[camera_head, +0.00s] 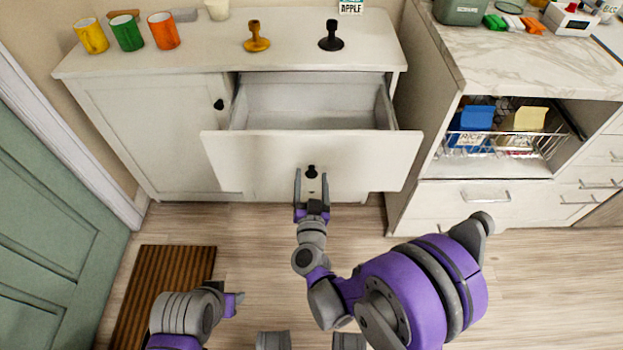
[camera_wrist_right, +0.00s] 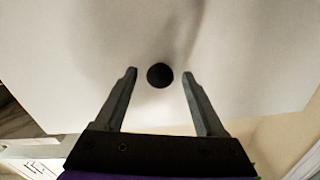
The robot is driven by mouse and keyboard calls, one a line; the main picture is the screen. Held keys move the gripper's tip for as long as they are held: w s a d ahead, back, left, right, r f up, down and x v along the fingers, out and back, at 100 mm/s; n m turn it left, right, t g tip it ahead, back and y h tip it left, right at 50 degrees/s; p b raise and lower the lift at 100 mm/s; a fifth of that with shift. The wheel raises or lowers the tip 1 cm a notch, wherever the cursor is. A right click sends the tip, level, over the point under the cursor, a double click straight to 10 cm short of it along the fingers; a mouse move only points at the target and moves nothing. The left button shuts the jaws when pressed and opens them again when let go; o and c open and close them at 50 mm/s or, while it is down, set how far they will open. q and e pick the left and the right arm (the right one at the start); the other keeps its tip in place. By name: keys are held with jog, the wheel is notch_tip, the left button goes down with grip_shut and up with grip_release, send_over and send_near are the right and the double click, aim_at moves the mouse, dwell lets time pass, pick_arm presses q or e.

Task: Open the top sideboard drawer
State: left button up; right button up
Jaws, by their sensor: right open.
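The top sideboard drawer (camera_head: 268,160) is pulled far out of the white sideboard (camera_head: 140,120), and its inside looks empty. Its black knob (camera_head: 311,171) is on the front panel. My right gripper (camera_head: 311,178) is open at the drawer front with its fingers on either side of the knob. In the right wrist view the knob (camera_wrist_right: 160,75) sits between the two spread fingertips (camera_wrist_right: 159,78), with a gap on both sides. My left gripper (camera_head: 236,303) is low at the left, away from the sideboard; its fingers are not clear.
On the sideboard top stand yellow (camera_head: 91,36), green (camera_head: 127,32) and orange (camera_head: 164,31) mugs, and a gold (camera_head: 256,37) and a black (camera_head: 331,36) stand. A marble-topped counter (camera_head: 520,65) is at the right. A striped mat (camera_head: 160,300) lies on the floor at the left.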

pick_arm(q)
jog(key=shift+f+b, duration=0.3)
pick_arm(e)
jog(key=s, duration=1)
jog(key=shift+s, duration=0.35)
jog(key=s+d+f+n+g, duration=0.2)
jog(key=s+d+n+g, duration=0.1)
jog(key=s+d+g, duration=1.3)
pick_arm(q)
notch_tip(320, 180, up, 27)
jog(key=w+t+p, duration=0.1)
jog(key=p, duration=2.2)
jog(key=shift+p, duration=0.4)
pick_arm(e)
notch_tip(320, 180, up, 27)
jog(key=s+d+t, duration=0.1)
jog(key=t, duration=0.2)
jog(key=shift+s+d, duration=0.15)
jog(key=shift+d, duration=0.25)
